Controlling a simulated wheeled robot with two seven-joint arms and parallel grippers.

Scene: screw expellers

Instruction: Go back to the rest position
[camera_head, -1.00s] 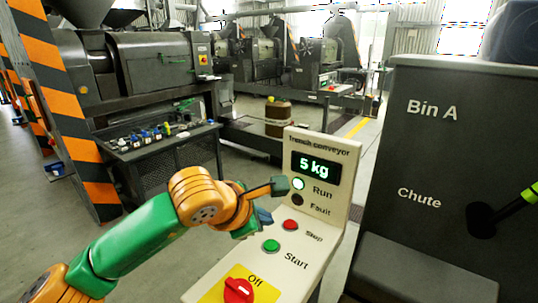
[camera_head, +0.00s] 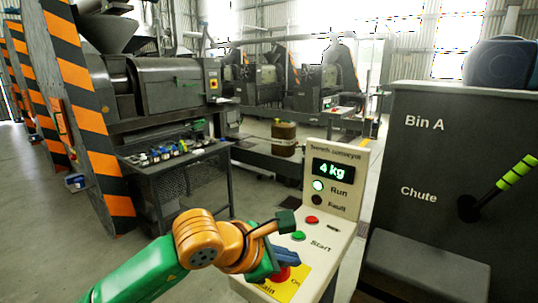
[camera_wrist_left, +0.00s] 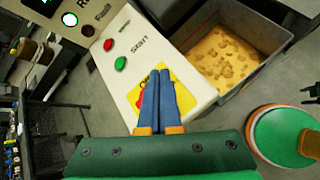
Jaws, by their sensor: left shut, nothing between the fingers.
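My left gripper (camera_head: 290,258) is shut and empty. Its blue fingers sit over the lower part of the conveyor panel, in front of the yellow plate (camera_head: 294,285). The red switch (camera_head: 284,273) on that plate is partly covered by the gripper. In the left wrist view the shut fingers (camera_wrist_left: 163,75) overlap the yellow plate (camera_wrist_left: 147,78); I cannot tell whether they touch it. My right gripper is not seen.
The panel has a red button (camera_head: 312,220), a green Start button (camera_head: 298,236), a lit Run lamp and a display (camera_head: 333,170) reading 4 kg. Bin A (camera_head: 425,150) with its lever (camera_head: 505,180) stands right. An open bin (camera_wrist_left: 262,75) holds yellowish material.

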